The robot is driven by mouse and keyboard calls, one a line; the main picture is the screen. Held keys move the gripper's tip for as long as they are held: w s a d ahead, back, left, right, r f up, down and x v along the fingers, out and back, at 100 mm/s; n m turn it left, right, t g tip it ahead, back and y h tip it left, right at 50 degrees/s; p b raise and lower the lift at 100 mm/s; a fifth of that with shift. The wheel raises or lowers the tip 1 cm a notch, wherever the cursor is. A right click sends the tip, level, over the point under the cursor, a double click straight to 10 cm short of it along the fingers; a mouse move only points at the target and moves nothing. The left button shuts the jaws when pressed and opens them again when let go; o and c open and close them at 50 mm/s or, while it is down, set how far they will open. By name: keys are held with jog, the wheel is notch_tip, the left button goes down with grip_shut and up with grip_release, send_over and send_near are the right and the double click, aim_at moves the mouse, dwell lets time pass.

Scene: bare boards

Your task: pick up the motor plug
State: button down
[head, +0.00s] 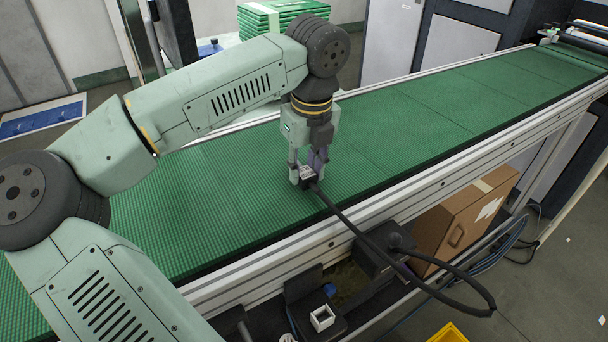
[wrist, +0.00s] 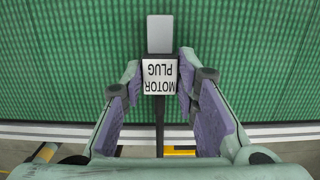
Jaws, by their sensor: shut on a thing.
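The motor plug (wrist: 160,77) is a dark block with a white label reading "MOTOR PLUG", upside down in the wrist view, and a grey end piece (wrist: 160,34). My gripper (wrist: 160,82) is shut on it, with a purple-padded finger on each side. In the head view the plug (head: 307,174) is between the fingertips of my gripper (head: 307,172), low at the green belt (head: 420,117). I cannot tell whether it touches the belt. A black cable (head: 352,226) runs from the plug over the belt's front edge and loops down.
A metal side rail (head: 425,190) runs along the belt's front. Below it are a cardboard box (head: 462,222), a dark box (head: 380,252) and part of a yellow bin (head: 448,335). Green stacked sheets (head: 283,14) stand behind the belt. The belt to the right is clear.

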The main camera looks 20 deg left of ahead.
aim_at(305, 172)
notch_tip(305, 172, up, 10)
jog(key=p, duration=0.5)
dwell(0.4)
notch_tip(305, 172, down, 10)
jog(key=b, duration=0.5)
jog(key=shift+r, duration=0.15)
jog(key=shift+f+b, duration=0.25)
jog(key=shift+b, duration=0.3)
jog(key=c, duration=1.2)
grip_release()
jog(key=shift+r, duration=0.1)
jog(key=shift+c, duration=0.2)
jog(key=shift+r+p, duration=0.2)
jog(key=shift+p, duration=0.6)
